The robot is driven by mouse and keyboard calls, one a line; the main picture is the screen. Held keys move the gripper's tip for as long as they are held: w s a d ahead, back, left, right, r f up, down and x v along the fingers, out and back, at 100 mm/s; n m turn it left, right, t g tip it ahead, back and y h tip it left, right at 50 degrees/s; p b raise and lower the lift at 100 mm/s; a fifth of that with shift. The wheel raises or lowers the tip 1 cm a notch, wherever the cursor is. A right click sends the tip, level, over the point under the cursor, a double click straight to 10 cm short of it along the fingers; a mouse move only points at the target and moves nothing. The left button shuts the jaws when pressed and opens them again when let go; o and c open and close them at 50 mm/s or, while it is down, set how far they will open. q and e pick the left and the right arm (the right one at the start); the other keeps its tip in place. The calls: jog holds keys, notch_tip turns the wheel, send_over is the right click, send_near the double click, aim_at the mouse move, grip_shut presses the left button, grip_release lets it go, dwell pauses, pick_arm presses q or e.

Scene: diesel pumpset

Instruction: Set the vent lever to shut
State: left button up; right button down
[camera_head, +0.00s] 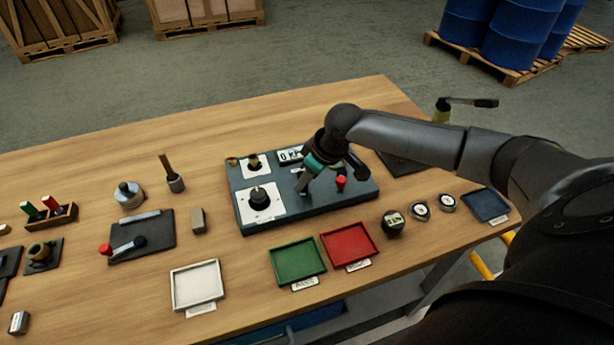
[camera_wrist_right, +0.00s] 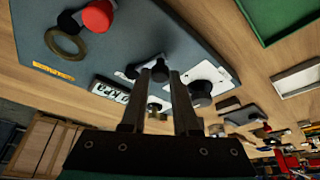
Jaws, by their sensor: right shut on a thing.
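The grey-blue panel (camera_head: 325,205) lies on the wooden table. My right gripper (camera_head: 308,180) reaches down over its middle, left of a red knob (camera_head: 341,183). In the right wrist view my gripper (camera_wrist_right: 160,78) has its two dark fingers closed about a small dark part next to a pale grey arm (camera_wrist_right: 143,64). This looks like the vent lever, but the fingers hide much of it and its setting cannot be read. The red knob (camera_wrist_right: 97,16) and a brass ring (camera_wrist_right: 65,43) also show there. My left gripper is not in view.
Green (camera_head: 297,260), red (camera_head: 349,245) and white (camera_head: 196,286) trays lie in front. A plate with a red-knobbed lever (camera_head: 125,246) lies left.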

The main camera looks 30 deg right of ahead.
jog(key=a+m+p, duration=0.1)
jog(key=m+p, duration=0.1)
jog(key=p, duration=0.1)
jog(key=w+a+m+h+p, duration=0.1)
jog(key=m+p, duration=0.1)
jog(key=p, duration=0.1)
jog(key=w+a+m+h+p, duration=0.1)
jog(key=m+p, duration=0.1)
jog(key=p, duration=0.2)
jog(key=shift+r, duration=0.15)
jog(key=m, duration=0.1)
jog(key=w+m+h+p, duration=0.1)
jog(key=shift+w+a+m, duration=0.1)
jog(key=shift+a+m, duration=0.2)
jog(key=shift+m, duration=0.1)
jog(key=shift+w+a+f+m+g+h+p, duration=0.15)
jog(key=shift+w+m+h, duration=0.15)
jog(key=shift+m, duration=0.25)
jog(key=shift+w+d+f+m+g+h+p, duration=0.1)
jog(key=shift+w+m+g+h+p, duration=0.15)
jog(key=shift+m, duration=0.3)
jog(key=shift+w, duration=0.1)
jog(key=c, duration=0.7)
grip_release()
jog(key=shift+o, duration=0.2)
jog(key=shift+r, duration=0.1)
jog(key=shift+r, duration=0.1)
